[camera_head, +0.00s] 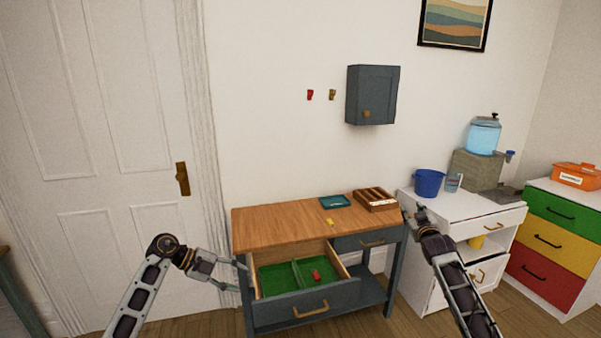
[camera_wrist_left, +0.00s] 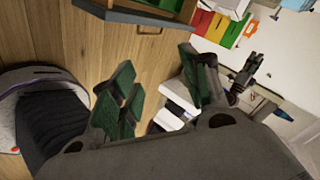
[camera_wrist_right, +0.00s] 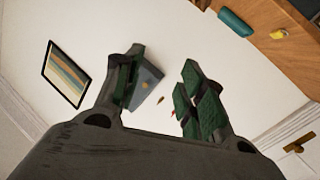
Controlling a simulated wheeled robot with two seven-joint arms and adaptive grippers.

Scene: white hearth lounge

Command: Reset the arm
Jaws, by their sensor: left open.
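My left gripper (camera_head: 240,274) is beside the left side of the open drawer (camera_head: 306,309) of a wooden-topped desk. In the left wrist view its green-padded fingers (camera_wrist_left: 160,62) are apart with nothing between them. My right gripper (camera_head: 414,212) is raised by the right end of the desk, in front of the white cabinet. In the right wrist view its fingers (camera_wrist_right: 160,60) are spread and empty, with the wall and grey box seen past them. I cannot tell whether the left gripper touches the drawer.
The drawer has a green lining, a divider and a red item (camera_head: 316,276). On the desktop (camera_head: 275,220) are a teal tray (camera_head: 335,201), a yellow item (camera_head: 330,221) and a wooden organizer (camera_head: 375,199). A blue bucket (camera_head: 428,183) stands on the white cabinet (camera_head: 455,206). A grey wall box (camera_head: 372,94) hangs above.

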